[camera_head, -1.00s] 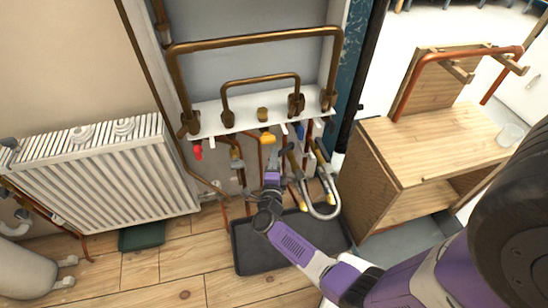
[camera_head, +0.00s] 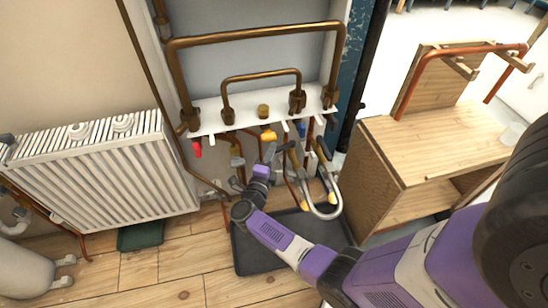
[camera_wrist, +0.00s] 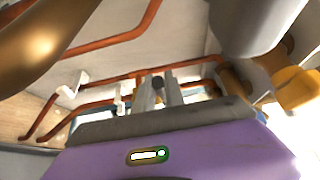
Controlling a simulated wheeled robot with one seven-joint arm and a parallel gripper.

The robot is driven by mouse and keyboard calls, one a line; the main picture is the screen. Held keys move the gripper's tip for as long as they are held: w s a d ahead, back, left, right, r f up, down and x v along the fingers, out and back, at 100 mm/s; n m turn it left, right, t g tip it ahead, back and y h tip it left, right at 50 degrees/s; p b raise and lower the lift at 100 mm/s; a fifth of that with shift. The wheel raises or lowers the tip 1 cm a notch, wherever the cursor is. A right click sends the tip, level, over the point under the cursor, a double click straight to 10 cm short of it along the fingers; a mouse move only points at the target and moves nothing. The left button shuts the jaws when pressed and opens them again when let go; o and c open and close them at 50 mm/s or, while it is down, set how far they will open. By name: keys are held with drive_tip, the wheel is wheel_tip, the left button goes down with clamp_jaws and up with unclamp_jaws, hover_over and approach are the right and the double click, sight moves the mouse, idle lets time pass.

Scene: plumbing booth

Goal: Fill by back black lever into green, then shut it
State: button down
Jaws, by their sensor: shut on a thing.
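My gripper (camera_head: 268,152) is under the white valve shelf, beside the yellow-orange handle. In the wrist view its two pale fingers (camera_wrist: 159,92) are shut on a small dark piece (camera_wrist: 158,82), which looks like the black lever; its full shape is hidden. A dark green flat container (camera_head: 140,236) lies on the floor under the radiator, well left of my gripper. I cannot tell whether any water is flowing.
A white shelf (camera_head: 232,117) carries copper pipes, with a red handle (camera_head: 197,149) at left and a blue one (camera_head: 302,129) at right. A dark tray (camera_head: 262,262) lies below. A wooden cabinet (camera_head: 375,200) stands further right.

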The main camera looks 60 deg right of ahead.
drive_tip(key=shift+w+d+m+g+b, duration=0.2)
drive_tip(key=shift+m+g+b, duration=0.2)
drive_tip(key=shift+g, duration=0.2)
drive_tip(key=shift+w+d+m+g+b, duration=0.2)
drive_tip(key=shift+m+g+b, duration=0.15)
drive_tip(key=shift+g, duration=0.25)
drive_tip(key=c, duration=1.4)
unclamp_jaws()
drive_tip(key=a+p, duration=0.1)
drive_tip(key=a, duration=0.7)
drive_tip(key=shift+s+p, duration=0.15)
drive_tip(key=shift+p, duration=0.15)
